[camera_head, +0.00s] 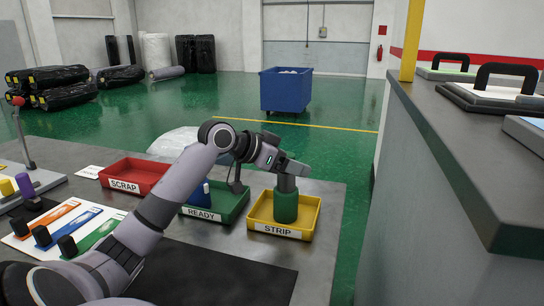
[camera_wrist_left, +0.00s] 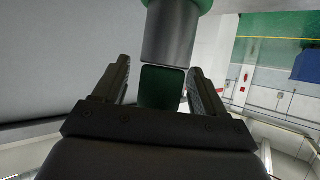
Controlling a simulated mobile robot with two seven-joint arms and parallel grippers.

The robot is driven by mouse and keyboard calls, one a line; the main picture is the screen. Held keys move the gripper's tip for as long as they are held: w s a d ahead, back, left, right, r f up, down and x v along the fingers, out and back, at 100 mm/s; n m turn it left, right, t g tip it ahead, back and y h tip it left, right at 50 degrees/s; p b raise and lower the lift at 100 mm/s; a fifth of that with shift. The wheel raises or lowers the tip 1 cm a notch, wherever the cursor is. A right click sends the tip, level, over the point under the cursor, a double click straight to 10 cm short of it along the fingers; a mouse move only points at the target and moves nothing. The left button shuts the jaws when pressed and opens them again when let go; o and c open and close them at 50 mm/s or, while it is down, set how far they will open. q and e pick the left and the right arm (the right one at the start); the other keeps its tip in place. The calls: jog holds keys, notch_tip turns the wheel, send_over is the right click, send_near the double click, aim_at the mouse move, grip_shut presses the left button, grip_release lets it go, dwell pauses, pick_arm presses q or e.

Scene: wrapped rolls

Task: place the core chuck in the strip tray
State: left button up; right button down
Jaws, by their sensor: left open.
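The core chuck (camera_head: 285,207), a green cylinder with a narrower grey shaft on top, stands upright inside the yellow strip tray (camera_head: 262,232). My left gripper (camera_head: 291,167) is at the top of the shaft and partly covers it. In the left wrist view the gripper (camera_wrist_left: 160,85) has its two fingers spread apart. The grey shaft of the core chuck (camera_wrist_left: 170,35) shows just past the fingertips. A dark green patch shows between the fingers; I cannot tell whether it belongs to the chuck. My right gripper is not in view.
The green ready tray (camera_head: 222,207) holds a blue-and-white item, left of the strip tray. The red scrap tray (camera_head: 134,176) is further left. A tall grey counter (camera_head: 440,170) rises at the right. A dark mat (camera_head: 225,272) lies bare in front.

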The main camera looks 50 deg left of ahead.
pick_arm(q)
jog(key=b+v, duration=0.1)
jog(key=v, duration=1)
jog(key=shift+s, duration=0.1)
jog(key=shift+s, duration=0.1)
